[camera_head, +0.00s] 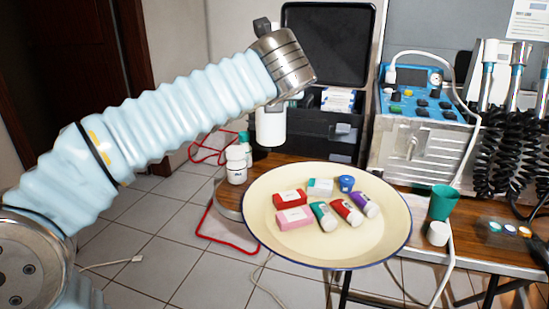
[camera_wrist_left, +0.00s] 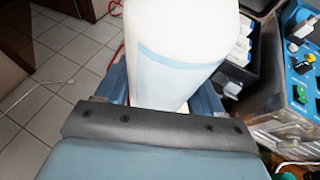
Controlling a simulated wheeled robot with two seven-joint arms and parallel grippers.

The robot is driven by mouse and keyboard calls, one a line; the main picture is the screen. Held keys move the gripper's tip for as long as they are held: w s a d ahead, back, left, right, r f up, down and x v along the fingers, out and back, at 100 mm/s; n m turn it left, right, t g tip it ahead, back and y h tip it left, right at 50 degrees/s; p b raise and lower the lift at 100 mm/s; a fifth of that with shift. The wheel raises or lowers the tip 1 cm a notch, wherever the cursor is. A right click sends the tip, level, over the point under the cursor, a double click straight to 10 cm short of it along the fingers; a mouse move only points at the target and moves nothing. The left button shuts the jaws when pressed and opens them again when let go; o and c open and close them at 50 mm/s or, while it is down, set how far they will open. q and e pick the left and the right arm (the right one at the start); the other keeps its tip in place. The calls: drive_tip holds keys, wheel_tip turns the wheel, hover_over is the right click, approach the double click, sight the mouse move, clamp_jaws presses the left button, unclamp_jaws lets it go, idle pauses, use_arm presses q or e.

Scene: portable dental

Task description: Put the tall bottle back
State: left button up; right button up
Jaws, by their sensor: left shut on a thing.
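The tall white bottle (camera_head: 271,128) hangs from my left gripper (camera_head: 277,104), which is shut on it. In the head view it is roughly upright, in front of the open black case and behind the round tray. Most of the gripper's fingers are hidden by the wrist. In the left wrist view the bottle (camera_wrist_left: 180,50) fills the upper middle as a white cylinder with a pale blue band. I cannot tell how far its base is above the table. My right gripper is in neither view.
A white pill bottle (camera_head: 236,166) and a green-capped bottle (camera_head: 245,147) stand just left of the held bottle. The cream tray (camera_head: 262,228) carries several small boxes and tubes. The open black case (camera_head: 325,45) and a blue control unit (camera_head: 422,120) stand behind. A green cup (camera_head: 442,203) is right.

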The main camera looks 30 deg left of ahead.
use_arm(q)
drive_tip(key=w+a+f+b, duration=0.3)
drive_tip(key=w+a+f, duration=0.2)
drive_tip(key=w+f, duration=0.7)
drive_tip(key=shift+w+f, duration=0.4)
drive_tip(key=shift+f, duration=0.05)
drive_tip(key=o, duration=1)
drive_tip(key=shift+f, duration=0.15)
